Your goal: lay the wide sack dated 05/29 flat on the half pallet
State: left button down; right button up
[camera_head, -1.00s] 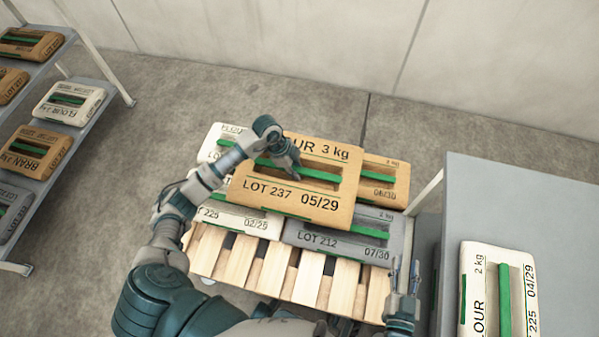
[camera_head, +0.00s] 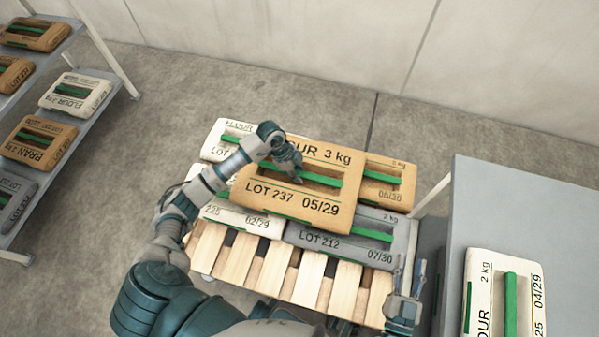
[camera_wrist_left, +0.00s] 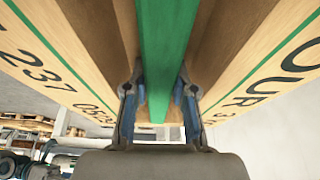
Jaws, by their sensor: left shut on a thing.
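The wide brown flour sack (camera_head: 277,206), marked LOT 237 and 05/29, is over the sacks on the half pallet (camera_head: 235,258). My left gripper (camera_head: 296,173) is shut on the green strap in its middle recess. The strap (camera_wrist_left: 165,60) runs between the fingers in the left wrist view (camera_wrist_left: 158,110). The sack overlaps a white sack (camera_head: 240,216), a grey sack dated 07/30 (camera_head: 340,246) and a brown sack dated 06/30 (camera_head: 398,195). I cannot tell whether it touches them. My right gripper (camera_head: 410,275) is empty, fingers apart, by the pallet's right front.
A grey table (camera_head: 520,200) on the right carries a white flour sack dated 04/29 (camera_head: 490,300). A shelf rack (camera_head: 90,85) with several sacks stands at the left. The pallet's front slats are bare. A wall is behind.

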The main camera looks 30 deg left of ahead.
pick_arm(q)
jog(key=shift+w+a+f, duration=0.1)
jog(key=shift+w+a, duration=0.1)
jog(key=shift+a, duration=0.2)
jog(key=shift+d, duration=0.1)
pick_arm(e)
jog(key=shift+a+r, duration=0.1)
jog(key=shift+a, duration=0.45)
pick_arm(q)
jog(key=c, duration=1.1)
grip_release()
jog(key=shift+s+d+f, duration=0.15)
jog(key=shift+s, duration=0.05)
jog(key=shift+o, duration=0.7)
jog(key=shift+s+d, duration=0.1)
jog(key=shift+d, duration=0.1)
pick_arm(e)
jog(key=shift+s+d, duration=0.3)
jog(key=shift+d, duration=0.25)
pick_arm(q)
jog(key=shift+a+f, duration=0.1)
jog(key=shift+a, duration=0.05)
pick_arm(e)
jog(key=shift+a, duration=0.1)
